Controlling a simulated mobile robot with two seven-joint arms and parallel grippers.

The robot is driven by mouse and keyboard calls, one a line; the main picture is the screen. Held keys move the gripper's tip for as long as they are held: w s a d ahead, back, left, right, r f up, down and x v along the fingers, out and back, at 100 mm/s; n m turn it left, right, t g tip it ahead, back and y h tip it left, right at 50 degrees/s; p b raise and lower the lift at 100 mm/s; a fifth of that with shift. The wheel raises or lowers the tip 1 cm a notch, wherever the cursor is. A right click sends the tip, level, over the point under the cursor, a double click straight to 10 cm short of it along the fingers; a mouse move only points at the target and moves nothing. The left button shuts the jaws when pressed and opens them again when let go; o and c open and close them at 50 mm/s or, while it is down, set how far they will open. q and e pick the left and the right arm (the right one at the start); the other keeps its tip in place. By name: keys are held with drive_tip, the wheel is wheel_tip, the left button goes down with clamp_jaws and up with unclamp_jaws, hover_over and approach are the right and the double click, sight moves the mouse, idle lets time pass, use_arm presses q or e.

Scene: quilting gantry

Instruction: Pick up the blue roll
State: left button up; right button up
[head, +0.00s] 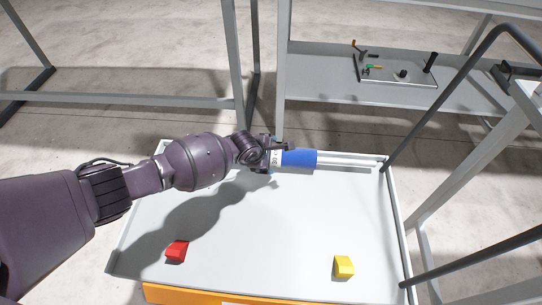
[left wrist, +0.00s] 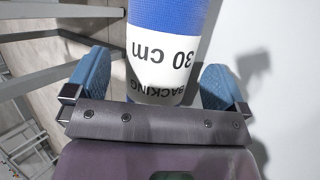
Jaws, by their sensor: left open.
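The blue roll (head: 299,158) lies at the far edge of the white table, with a white labelled end toward my left gripper. In the left wrist view the blue roll (left wrist: 168,18) runs up from between the fingers, and its white band reads "30 cm" and "BACKING". My left gripper (head: 278,156) is at the roll's left end. In the wrist view its blue-padded fingers (left wrist: 157,85) stand open on either side of the white end, with a gap visible at each side. My right gripper is in neither view.
A red block (head: 177,251) and a yellow block (head: 344,267) lie on the white table (head: 250,255). Pale rods (head: 350,161) extend right of the roll. Grey frame posts (head: 241,60) and a shelf (head: 320,75) with small tools stand behind. The table's middle is clear.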

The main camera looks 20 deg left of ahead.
use_arm(q)
drive_tip(key=c, duration=1.4)
drive_tip(key=shift+r, duration=0.1)
